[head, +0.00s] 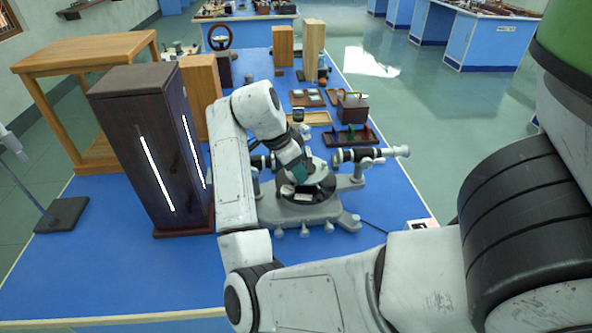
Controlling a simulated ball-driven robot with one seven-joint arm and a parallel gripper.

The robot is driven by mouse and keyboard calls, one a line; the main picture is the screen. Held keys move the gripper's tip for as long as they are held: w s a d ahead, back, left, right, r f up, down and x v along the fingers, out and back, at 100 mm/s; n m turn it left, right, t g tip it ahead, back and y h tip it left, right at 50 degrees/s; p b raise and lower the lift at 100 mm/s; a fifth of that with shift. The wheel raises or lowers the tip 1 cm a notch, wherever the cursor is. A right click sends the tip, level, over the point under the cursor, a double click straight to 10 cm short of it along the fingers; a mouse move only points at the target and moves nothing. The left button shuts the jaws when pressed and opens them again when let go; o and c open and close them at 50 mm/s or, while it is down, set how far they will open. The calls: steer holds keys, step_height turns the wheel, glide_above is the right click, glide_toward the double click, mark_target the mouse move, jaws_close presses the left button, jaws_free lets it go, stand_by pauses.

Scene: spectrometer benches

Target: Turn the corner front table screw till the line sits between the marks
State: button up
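The spectrometer (338,210) stands on the blue bench, with a grey base, a dark round middle and small grey knobs along its front edge. A telescope tube (372,154) points to the right from it. My arm reaches down over it from the upper left. My gripper (301,180) is small and dark at the arm's end, at the spectrometer's middle, just above or touching the prism table area. The front table screw, the line and the marks are too small or hidden to make out. Whether the fingers are open or shut does not show.
A dark wooden lamp box (130,150) with bright slits stands close on the left. A wooden stool (85,60) is behind it. Wooden trays (350,135) and blocks lie behind the spectrometer. Clear blue bench top (150,270) lies at the front left.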

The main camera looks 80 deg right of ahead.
steer(key=shift+s+d+f, duration=0.1)
steer(key=shift+f, duration=0.2)
steer(key=shift+c, duration=0.4)
jaws_close()
